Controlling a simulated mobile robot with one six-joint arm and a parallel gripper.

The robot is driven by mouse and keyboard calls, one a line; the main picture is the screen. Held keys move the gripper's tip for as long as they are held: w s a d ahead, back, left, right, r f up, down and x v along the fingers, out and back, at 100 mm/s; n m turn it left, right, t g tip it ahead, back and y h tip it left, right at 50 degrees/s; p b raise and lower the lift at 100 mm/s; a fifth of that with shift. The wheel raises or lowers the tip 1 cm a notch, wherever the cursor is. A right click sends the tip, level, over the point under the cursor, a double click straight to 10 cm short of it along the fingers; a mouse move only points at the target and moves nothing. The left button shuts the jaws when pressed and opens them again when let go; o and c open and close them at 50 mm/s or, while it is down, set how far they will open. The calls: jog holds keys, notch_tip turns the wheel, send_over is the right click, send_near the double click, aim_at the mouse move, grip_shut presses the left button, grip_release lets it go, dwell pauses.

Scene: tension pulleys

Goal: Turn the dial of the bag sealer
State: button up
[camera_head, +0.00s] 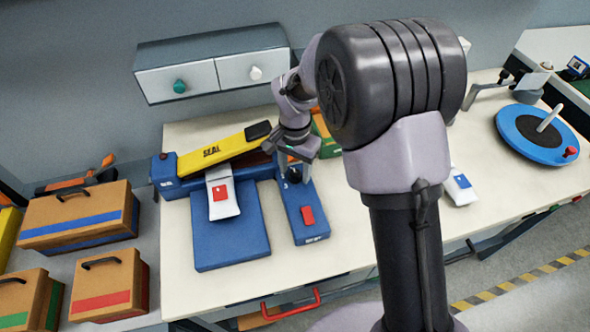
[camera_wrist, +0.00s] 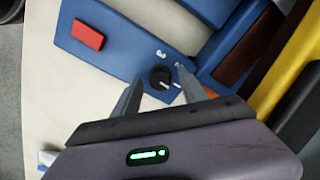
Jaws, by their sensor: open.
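The bag sealer (camera_head: 237,190) is blue with a raised yellow arm (camera_head: 212,153) marked SEAL, and stands on the table's left part. A white bag (camera_head: 222,196) with a red label lies across its blue platform. The dial (camera_wrist: 160,79) is a small black knob with a pale pointer line on the blue panel, beside printed marks; it shows in the wrist view. My gripper (camera_wrist: 160,92) is open, with its two grey fingers apart on either side of the dial. I cannot tell whether they touch it. In the head view my gripper (camera_head: 293,164) hides the dial.
A red button (camera_wrist: 88,34) sits on the same panel. A wall drawer unit (camera_head: 213,65) hangs behind the sealer. Brown cases (camera_head: 80,222) stand at the left. A blue turntable (camera_head: 540,138) and another white bag (camera_head: 460,187) are on the right. The table front is clear.

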grip_shut()
jog(key=n+p, duration=0.3)
jog(key=n, duration=0.2)
jog(key=shift+r+n, duration=0.15)
jog(key=shift+n, duration=0.15)
jog(key=n+p, duration=0.3)
jog(key=n, duration=0.2)
jog(key=shift+n, duration=0.7)
grip_release()
